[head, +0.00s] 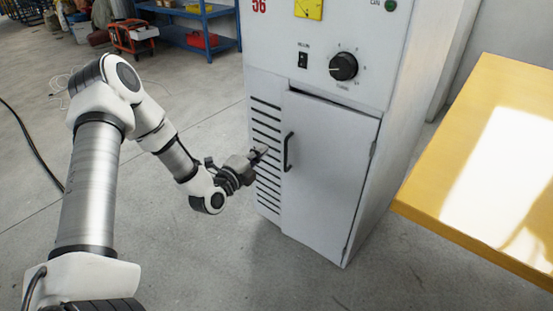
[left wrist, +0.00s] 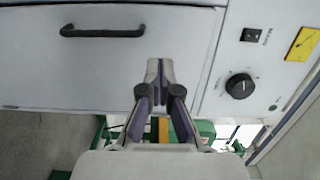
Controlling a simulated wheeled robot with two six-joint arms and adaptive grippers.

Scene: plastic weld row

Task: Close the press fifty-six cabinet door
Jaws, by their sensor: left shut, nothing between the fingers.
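The white press cabinet, with a red 56 (head: 259,6), has a grey lower door (head: 330,175) with a black bar handle (head: 288,152) near its left edge. Hinges show on the door's right side. A dark gap runs along the door's top edge, so it looks slightly ajar. My left gripper (head: 262,151) is shut and empty, just left of the handle in front of the slotted vents; I cannot tell whether it touches. In the left wrist view its closed fingers (left wrist: 159,68) point at the cabinet front, with the handle (left wrist: 102,32) at upper left. My right gripper is not in view.
Above the door are a black dial (head: 343,66), a switch (head: 303,60) and a yellow gauge (head: 308,8). A yellow table (head: 440,222) stands close on the right. A blue shelf (head: 192,42) and red cart (head: 132,36) stand at the back left. Floor before the cabinet is clear.

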